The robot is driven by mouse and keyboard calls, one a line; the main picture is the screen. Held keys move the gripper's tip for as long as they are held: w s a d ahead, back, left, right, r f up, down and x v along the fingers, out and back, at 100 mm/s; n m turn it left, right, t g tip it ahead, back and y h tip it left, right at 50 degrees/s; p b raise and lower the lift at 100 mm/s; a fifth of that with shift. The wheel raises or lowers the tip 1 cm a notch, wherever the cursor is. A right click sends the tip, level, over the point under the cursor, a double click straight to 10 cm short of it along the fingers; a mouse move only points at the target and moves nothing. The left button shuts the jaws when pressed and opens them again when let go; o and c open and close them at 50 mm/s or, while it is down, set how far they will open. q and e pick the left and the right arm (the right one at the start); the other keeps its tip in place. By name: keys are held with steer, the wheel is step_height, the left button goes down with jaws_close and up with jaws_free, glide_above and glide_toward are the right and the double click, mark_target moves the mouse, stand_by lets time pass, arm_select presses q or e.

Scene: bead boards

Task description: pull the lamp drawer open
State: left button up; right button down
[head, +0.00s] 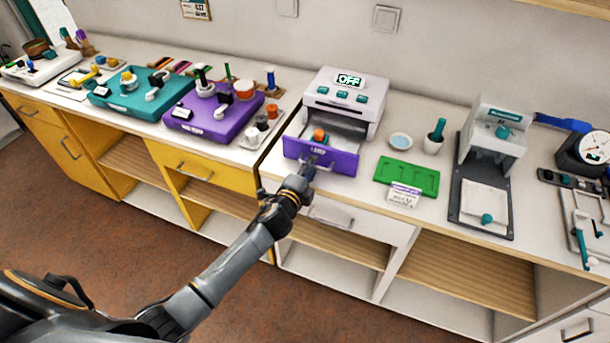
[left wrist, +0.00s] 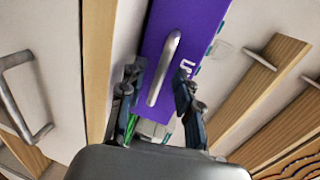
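The lamp drawer has a purple front (head: 340,163) and belongs to the white lamp unit (head: 358,84), whose display reads OFF. The drawer stands out from the unit, and its grey inside shows behind the front. An orange-topped piece (head: 319,134) is in its left part. My left gripper (head: 309,166) is at the drawer front. In the left wrist view the grey bar handle (left wrist: 164,66) lies between the fingers of my left gripper (left wrist: 158,85). The fingers are apart, with gaps beside the handle. My right gripper is not in view.
A green board (head: 407,176) with a small card (head: 404,194) lies right of the drawer. A purple board (head: 213,118) with pots lies to the left. A white press (head: 492,135) stands further right. Below the drawer is a white cabinet drawer (head: 355,217) with its own handle.

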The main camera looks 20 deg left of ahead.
arm_select(q)
steer(key=v, duration=1.1)
steer(key=shift+s, duration=0.35)
steer(key=s+a+f+n+g, duration=0.25)
steer(key=s+f, duration=0.35)
steer(key=f, duration=0.8)
steer(key=s+a+f+n+g, duration=0.1)
steer(key=s+f+n+g, duration=0.4)
steer(key=f, duration=0.9)
steer(key=s+f+n+g, duration=0.2)
steer(key=s+f, duration=0.4)
steer(key=s, duration=0.5)
steer(key=s+f+n+g, duration=0.2)
steer(key=s+f, duration=0.4)
steer(key=s, duration=0.5)
steer(key=s+d+f+n+g, duration=0.1)
steer(key=s+f+n+g, duration=0.2)
steer(key=s+f, duration=0.4)
steer(key=s+n, duration=0.1)
steer(key=s, duration=0.3)
steer(key=shift+y, duration=0.3)
